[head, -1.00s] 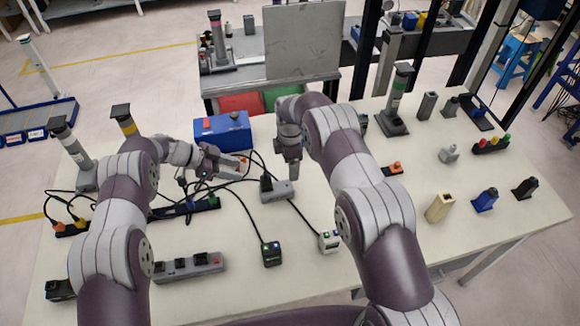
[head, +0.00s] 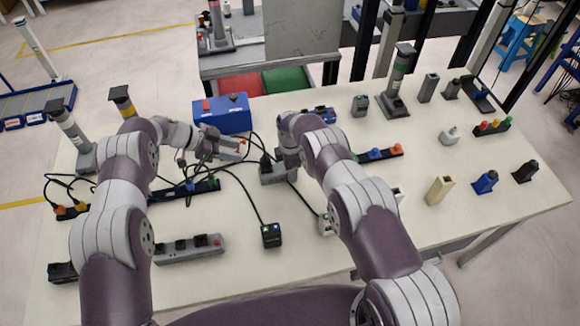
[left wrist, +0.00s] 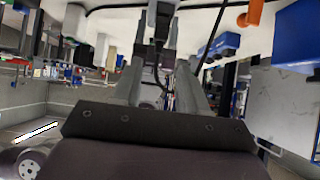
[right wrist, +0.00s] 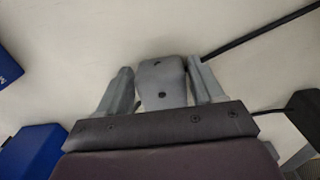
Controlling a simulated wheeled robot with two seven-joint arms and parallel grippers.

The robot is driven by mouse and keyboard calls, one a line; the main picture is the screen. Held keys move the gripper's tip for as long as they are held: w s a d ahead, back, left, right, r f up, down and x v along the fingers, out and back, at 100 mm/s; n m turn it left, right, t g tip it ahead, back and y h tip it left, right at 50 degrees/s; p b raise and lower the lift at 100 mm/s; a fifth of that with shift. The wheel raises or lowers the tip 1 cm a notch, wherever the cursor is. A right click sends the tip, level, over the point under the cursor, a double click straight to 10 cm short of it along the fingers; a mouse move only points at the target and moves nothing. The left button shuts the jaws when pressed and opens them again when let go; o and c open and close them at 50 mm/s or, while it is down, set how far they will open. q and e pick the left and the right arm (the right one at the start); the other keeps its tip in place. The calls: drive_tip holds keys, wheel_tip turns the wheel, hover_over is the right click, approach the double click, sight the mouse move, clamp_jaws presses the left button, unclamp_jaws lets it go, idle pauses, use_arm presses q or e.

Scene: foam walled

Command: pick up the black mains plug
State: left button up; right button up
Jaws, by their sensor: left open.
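The black mains plug (head: 266,163) stands in the small grey socket block (head: 276,174) near the middle of the table, a black cable behind it. My left gripper (head: 240,150) is open and a little left of the plug, pointing towards it. In the left wrist view, a dark shape and cable show ahead between its fingers (left wrist: 162,75); I cannot tell whether this is the plug. My right gripper (head: 287,162) is down at the block's right end. In the right wrist view its fingers (right wrist: 162,82) flank a grey body (right wrist: 162,85), apparently the block; whether they clamp it is unclear.
A blue box (head: 222,114) stands behind my left gripper. A dark power strip (head: 185,190) and loose cables lie to the left. A grey strip (head: 188,249) and a dark adapter (head: 271,235) lie in front. The table's right-hand middle has bare gaps between blocks.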

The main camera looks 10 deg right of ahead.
sight(262, 159)
use_arm(q)
drive_tip(key=shift+o, duration=0.3)
use_arm(e)
drive_tip(key=c, duration=0.7)
use_arm(q)
drive_tip(key=shift+o, duration=0.9)
drive_tip(key=d+r+m+y, duration=0.1)
drive_tip(key=d+r+y, duration=0.1)
drive_tip(key=d, duration=0.3)
drive_tip(key=shift+r+m+g+y, duration=0.3)
drive_tip(key=shift+r+m+g, duration=0.1)
drive_tip(key=shift+r, duration=0.5)
use_arm(e)
drive_tip(key=shift+d, duration=0.15)
use_arm(q)
drive_tip(key=shift+n+t+y, duration=0.3)
drive_tip(key=shift+n+y, duration=0.6)
drive_tip(key=x, duration=0.4)
drive_tip(key=a+x, duration=0.1)
drive_tip(key=x, duration=0.2)
drive_tip(key=a+f+x, duration=0.1)
drive_tip(key=x, duration=0.3)
drive_tip(key=shift+f, duration=0.4)
